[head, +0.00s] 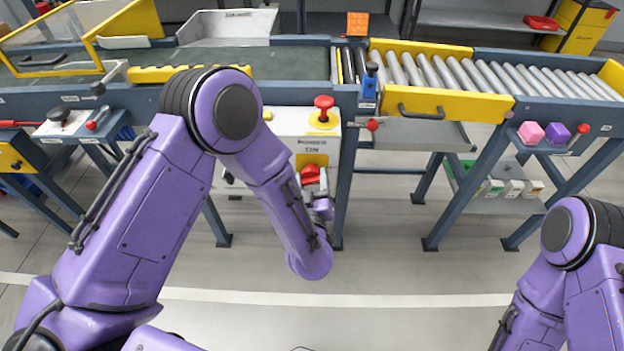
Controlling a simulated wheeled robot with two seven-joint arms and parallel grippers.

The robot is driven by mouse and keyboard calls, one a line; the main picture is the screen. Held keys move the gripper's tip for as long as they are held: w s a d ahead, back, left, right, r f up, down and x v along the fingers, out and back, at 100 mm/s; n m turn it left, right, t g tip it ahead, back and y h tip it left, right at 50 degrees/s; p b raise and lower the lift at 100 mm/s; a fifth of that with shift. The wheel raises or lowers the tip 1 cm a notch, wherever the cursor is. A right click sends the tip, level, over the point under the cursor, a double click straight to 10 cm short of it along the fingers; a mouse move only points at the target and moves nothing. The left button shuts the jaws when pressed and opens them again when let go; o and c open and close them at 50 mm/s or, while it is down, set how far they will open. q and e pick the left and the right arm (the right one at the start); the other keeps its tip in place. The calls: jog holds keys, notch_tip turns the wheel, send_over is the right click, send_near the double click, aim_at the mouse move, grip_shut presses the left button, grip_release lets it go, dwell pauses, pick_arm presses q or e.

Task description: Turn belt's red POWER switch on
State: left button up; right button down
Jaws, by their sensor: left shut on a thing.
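The red POWER switch (311,172) sits on a yellow plate (312,159) on the front of a pale control box (284,122) under the belt. Its handle is partly hidden, so I cannot tell its exact position. My left arm reaches in from the left, and my left gripper (313,184) is at the switch, shut on its red handle. The arm hides part of the box and most of the gripper. My right gripper is out of view; only part of the right arm shows at the lower right.
A red mushroom button (323,104) on a yellow base stands just above the switch. The dark belt (255,62) and the roller conveyor (480,75) run behind. A yellow gate with a dark handle (420,111) is at the right. The floor in front is clear.

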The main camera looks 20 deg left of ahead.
pick_arm(q)
jog(key=n, duration=0.3)
jog(key=shift+n, duration=0.3)
jog(key=n, duration=0.3)
jog(key=shift+n, duration=0.3)
jog(key=n, duration=0.3)
jog(key=shift+n+b, duration=0.3)
jog(key=shift+n, duration=1.5)
jog(key=shift+b, duration=0.3)
jog(key=o, duration=1)
jog(key=shift+o, duration=0.2)
